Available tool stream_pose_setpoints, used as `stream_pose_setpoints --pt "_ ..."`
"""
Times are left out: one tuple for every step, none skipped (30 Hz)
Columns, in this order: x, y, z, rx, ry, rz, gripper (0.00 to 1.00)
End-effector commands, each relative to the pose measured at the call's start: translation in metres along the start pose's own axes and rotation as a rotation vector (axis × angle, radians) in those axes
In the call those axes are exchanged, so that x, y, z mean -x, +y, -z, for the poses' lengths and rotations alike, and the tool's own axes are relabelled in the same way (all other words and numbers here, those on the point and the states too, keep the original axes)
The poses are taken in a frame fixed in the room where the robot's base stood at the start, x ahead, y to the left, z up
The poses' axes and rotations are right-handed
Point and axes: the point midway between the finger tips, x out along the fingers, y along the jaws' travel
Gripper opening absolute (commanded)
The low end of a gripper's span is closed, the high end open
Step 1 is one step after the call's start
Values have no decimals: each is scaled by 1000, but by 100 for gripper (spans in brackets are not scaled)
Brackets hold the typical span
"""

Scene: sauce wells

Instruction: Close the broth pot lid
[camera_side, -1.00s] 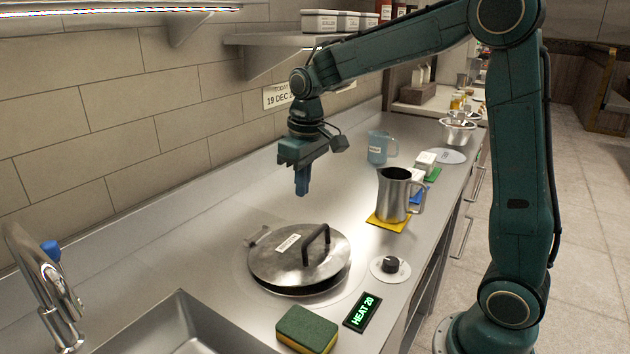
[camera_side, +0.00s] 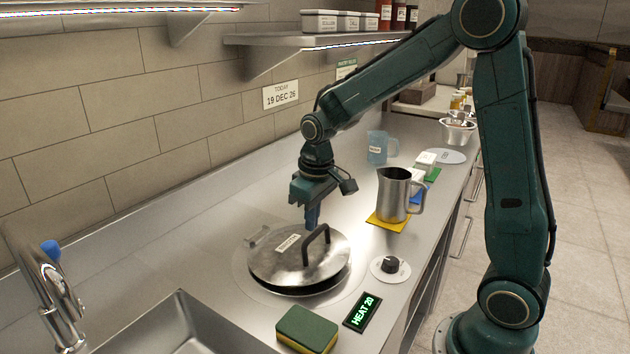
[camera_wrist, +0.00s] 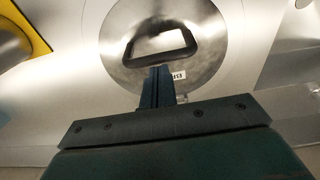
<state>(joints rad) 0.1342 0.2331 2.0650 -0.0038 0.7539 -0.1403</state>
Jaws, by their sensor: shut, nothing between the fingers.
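The broth pot lid (camera_side: 277,261) is a round steel disc with a black arched handle (camera_side: 317,247) and a small white label. It sits on the pot, slightly tilted, with a dark gap showing along its near edge. My gripper (camera_side: 312,222) is shut and empty, pointing down just above the back part of the lid by the handle. In the wrist view the gripper's fingers (camera_wrist: 157,86) are together, in front of the lid (camera_wrist: 205,72) and just below the handle (camera_wrist: 160,50). I cannot tell whether the fingertips touch the lid.
A steel pitcher (camera_side: 394,194) stands on a yellow mat (camera_side: 376,222) right of the lid. A knob (camera_side: 390,266), a HEAT 20 display (camera_side: 362,311) and a sponge (camera_side: 307,329) lie nearer. The sink (camera_side: 175,325) and faucet (camera_side: 50,290) are at left. A blue jug (camera_side: 377,148) stands behind.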

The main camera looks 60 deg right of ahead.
Motion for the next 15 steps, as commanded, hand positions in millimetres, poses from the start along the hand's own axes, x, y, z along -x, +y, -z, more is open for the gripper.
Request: stream_pose_setpoints --pt "0 0 0 0 0 0 0" --pt "0 0 0 0 0 0 0" --pt "0 0 0 0 0 0 0" --pt "0 0 0 0 0 0 0" --pt "0 0 0 0 0 0 0" --pt "-1 0 -1 0 -1 0 0" --pt "-2 0 -1 0 -1 0 0" --pt "-3 0 -2 0 -1 0 0" --pt "-6 0 -4 0 -2 0 0" --pt "-8 0 -6 0 -3 0 0" --pt "-11 0 -8 0 -3 0 0" --pt "-14 0 -10 0 -3 0 0" --pt "-16 0 -12 0 -3 0 0" --pt "-18 0 -14 0 -3 0 0" --pt "-20 0 -15 0 -3 0 0"
